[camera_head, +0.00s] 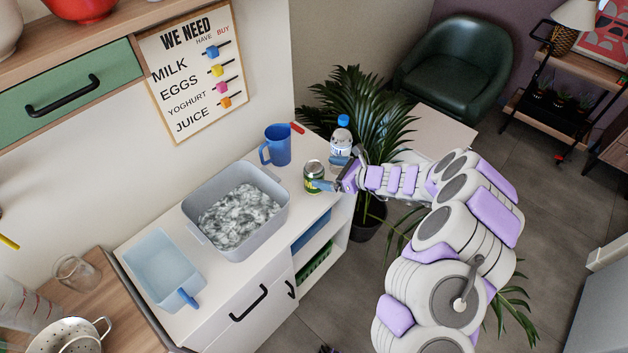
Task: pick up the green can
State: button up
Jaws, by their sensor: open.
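The green can (311,178) stands upright on the white cabinet top, near its right end. It has a silver top and a yellow patch low on its side. My gripper (332,173) reaches in from the right and is open. One finger lies in front of the can's lower right side, and the other is up by the bottle. The can seems to be beside or just between the fingertips; I cannot tell whether they touch it.
A clear bottle with a blue cap (341,138) stands just behind my gripper. A blue jug (276,146) is behind the can to the left. A grey tub of ice (194,229) and a light blue bin (152,282) fill the cabinet's left. A plant (372,110) stands beyond the right end.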

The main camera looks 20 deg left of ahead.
aim_at(314, 171)
jog(key=b+x, duration=0.1)
jog(key=x, duration=0.4)
jog(key=shift+s+f+b, duration=0.1)
jog(key=shift+s+b, duration=0.05)
jog(key=shift+b, duration=0.15)
jog(key=shift+a+f, duration=0.1)
jog(key=shift+a, duration=0.3)
jog(key=shift+d, duration=0.2)
jog(key=shift+c, duration=1.3)
jog(key=shift+a, duration=0.1)
jog(key=c, duration=1.1)
